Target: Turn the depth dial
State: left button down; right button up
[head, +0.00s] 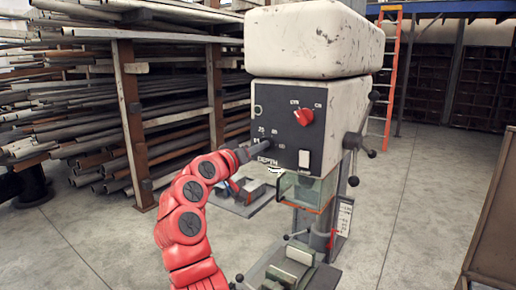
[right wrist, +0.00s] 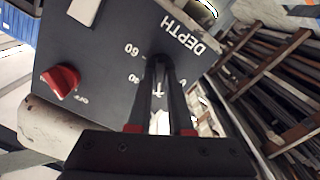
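The drill press (head: 312,40) has a dark front panel (head: 285,110) with the word DEPTH and a number scale, which also show in the right wrist view (right wrist: 110,55). My right gripper (head: 264,147) is at the panel's lower left, just above the word DEPTH. In the right wrist view its two fingers (right wrist: 160,68) stand apart along their length, with their tips close together at a dark form in the scale's middle. This looks like the depth dial, mostly hidden by the fingers. I cannot tell if they grip it. My left gripper is not in view.
A red selector knob (head: 303,117) and a white switch (head: 304,158) are on the same panel. A feed handle (head: 356,140) sticks out at the press's right. A clear guard (head: 306,190) hangs below the head.

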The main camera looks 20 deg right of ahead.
grip_shut()
jog(key=shift+n, duration=0.3)
jog(key=shift+n+p, duration=3.75)
jog(key=shift+n, duration=1.95)
jog(key=o, duration=0.5)
grip_release()
